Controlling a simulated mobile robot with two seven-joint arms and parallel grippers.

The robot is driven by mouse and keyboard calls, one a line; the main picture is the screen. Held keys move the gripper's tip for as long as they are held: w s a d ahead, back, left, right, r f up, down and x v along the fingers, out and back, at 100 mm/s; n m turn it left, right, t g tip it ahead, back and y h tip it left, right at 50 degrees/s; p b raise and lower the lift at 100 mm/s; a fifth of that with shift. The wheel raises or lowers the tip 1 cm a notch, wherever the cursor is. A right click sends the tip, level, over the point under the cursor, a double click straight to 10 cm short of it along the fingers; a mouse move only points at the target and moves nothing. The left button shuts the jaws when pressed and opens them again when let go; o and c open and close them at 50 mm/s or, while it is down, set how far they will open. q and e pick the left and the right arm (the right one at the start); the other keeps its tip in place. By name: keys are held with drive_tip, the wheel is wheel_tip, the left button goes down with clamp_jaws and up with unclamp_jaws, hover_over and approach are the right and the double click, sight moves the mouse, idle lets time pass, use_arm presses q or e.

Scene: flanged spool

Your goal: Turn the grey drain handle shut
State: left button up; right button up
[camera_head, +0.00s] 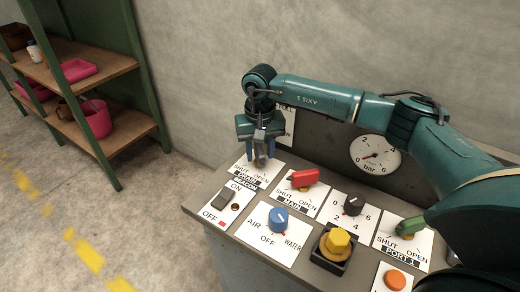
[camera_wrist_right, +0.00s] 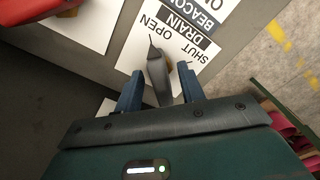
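The grey drain handle (camera_wrist_right: 157,78) sits on a white plate (camera_wrist_right: 200,61) printed SHUT, OPEN and DRAIN. In the wrist view it stands between the two blue fingers of my right gripper (camera_wrist_right: 160,90), with a gap visible on both sides. Its narrow tip points up toward the OPEN word. In the head view my right gripper (camera_head: 262,148) is over the drain plate (camera_head: 250,176) at the panel's far left and hides most of the handle. My right gripper is open around the handle. My left gripper is not in view.
Close to the drain plate are a red MAIN handle (camera_head: 304,178), a grey switch (camera_head: 223,199) and a blue knob (camera_head: 278,219). A black knob (camera_head: 354,204), yellow knob (camera_head: 337,242) and green handle (camera_head: 411,226) lie further right. A shelf (camera_head: 122,125) stands left across open floor.

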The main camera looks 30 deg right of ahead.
drive_tip(key=shift+c, duration=0.3)
clamp_jaws()
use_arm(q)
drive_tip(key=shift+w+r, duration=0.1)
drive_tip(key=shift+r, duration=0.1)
